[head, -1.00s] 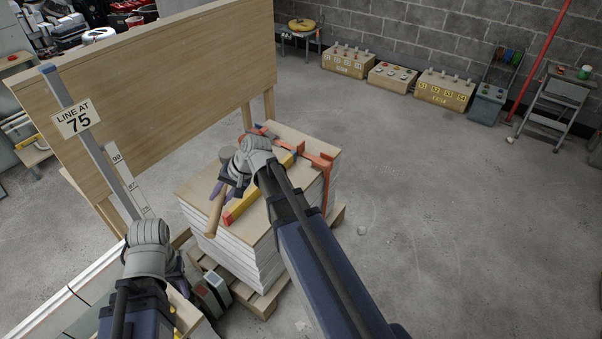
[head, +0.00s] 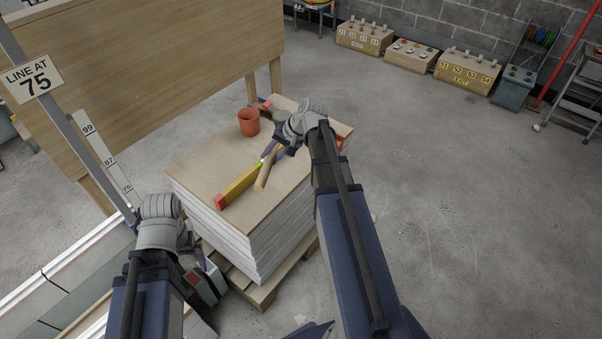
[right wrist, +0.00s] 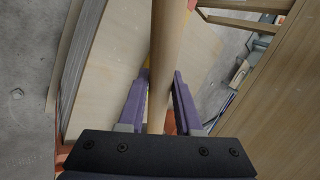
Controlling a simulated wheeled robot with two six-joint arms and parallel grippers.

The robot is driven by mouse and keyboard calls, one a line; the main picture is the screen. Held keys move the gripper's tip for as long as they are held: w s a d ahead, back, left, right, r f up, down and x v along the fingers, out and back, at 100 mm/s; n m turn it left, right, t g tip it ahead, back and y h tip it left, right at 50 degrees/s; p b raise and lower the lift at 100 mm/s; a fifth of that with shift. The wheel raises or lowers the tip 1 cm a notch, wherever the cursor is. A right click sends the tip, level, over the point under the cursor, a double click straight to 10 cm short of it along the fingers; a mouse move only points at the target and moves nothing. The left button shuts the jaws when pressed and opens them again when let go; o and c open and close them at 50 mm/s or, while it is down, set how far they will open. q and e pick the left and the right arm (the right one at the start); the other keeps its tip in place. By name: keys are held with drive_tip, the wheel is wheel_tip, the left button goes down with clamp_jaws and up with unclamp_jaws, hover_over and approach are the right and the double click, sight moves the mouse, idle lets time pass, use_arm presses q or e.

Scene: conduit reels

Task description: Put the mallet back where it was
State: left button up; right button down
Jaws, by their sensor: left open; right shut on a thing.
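My right gripper (head: 274,149) is shut on the mallet's wooden handle (head: 264,171), over the board-topped stack (head: 205,172). In the right wrist view the handle (right wrist: 163,60) runs between the two purple fingers. The mallet's head is not clearly visible; my gripper hides part of that area. The handle's lower end shows beside a yellow level with a red end (head: 238,186); I cannot tell whether it touches the stack. My left gripper (head: 203,258) is open and empty, low beside the stack's near left side.
An orange cup (head: 248,122) stands on the stack, left of my right gripper. A red and blue tool lies behind it, partly hidden. A wooden panel (head: 150,70) rises behind on the left. The stack's front left top is bare. Floor to the right is open.

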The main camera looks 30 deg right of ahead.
drive_tip(key=shift+m, duration=0.3)
drive_tip(key=d+f+b, duration=0.2)
drive_tip(key=f+b, duration=0.2)
drive_tip(key=d+f+b, duration=0.1)
drive_tip(key=f+b, duration=0.3)
drive_tip(key=f, duration=0.1)
drive_tip(key=d+f+b, duration=0.2)
drive_tip(key=f+b, duration=0.3)
drive_tip(key=shift+s+d+f, duration=0.2)
drive_tip(key=shift+s+d, duration=0.05)
drive_tip(key=shift+d, duration=0.1)
use_arm(q)
wheel_tip(320, 180, down, 14)
use_arm(e)
drive_tip(key=shift+r, duration=0.1)
use_arm(q)
drive_tip(key=shift+f, duration=0.15)
use_arm(e)
drive_tip(key=c, duration=0.6)
unclamp_jaws()
